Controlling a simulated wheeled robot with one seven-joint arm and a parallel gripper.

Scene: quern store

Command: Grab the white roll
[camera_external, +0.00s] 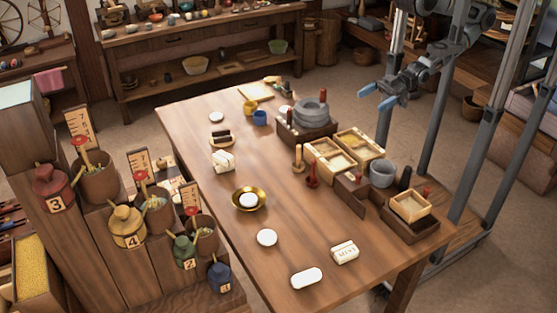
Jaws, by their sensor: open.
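My gripper (378,96) is open and empty, its two blue fingertips apart. It hangs in the air at the upper right, above and beyond the table's right side. A white bundle (223,161), perhaps the white roll, lies on the left part of the wooden table (210,205), well away from my gripper. A white oblong piece with rounded ends (306,278) lies near the front edge; I cannot tell which of these is the roll. A white lettered block (344,252) sits beside it.
A brass bowl (236,205) holds a white round thing, and a white disc (267,237) lies nearby. The stone quern (310,113), wooden boxes (328,161) and a grey pot (382,173) crowd the right side. Numbered jars (54,190) stand at left.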

